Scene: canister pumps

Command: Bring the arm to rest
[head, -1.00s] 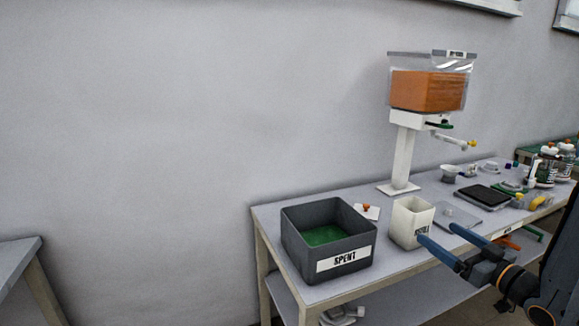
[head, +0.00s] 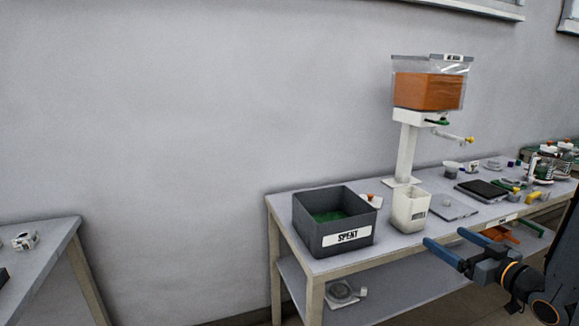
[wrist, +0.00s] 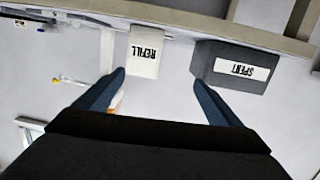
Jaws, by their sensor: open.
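My gripper (head: 452,246) is at the right of the head view, in front of the bench's front edge, with its two blue fingers apart and nothing between them. In the wrist view my gripper (wrist: 160,85) also shows open and empty. A white box marked REFILL (head: 408,212) stands on the bench beyond the fingers; it also shows in the wrist view (wrist: 143,65). The dark grey SPENT bin (head: 312,238) stands to its left, with green inside, and shows in the wrist view too (wrist: 205,62). Neither container touches my gripper.
The bench (head: 395,250) runs along the wall. A dispenser with orange contents (head: 428,92) stands at its back. A black-topped scale (head: 482,190) and several bottles lie further right. A coiled item (head: 342,292) is on the lower shelf. Another table (head: 40,265) is at left.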

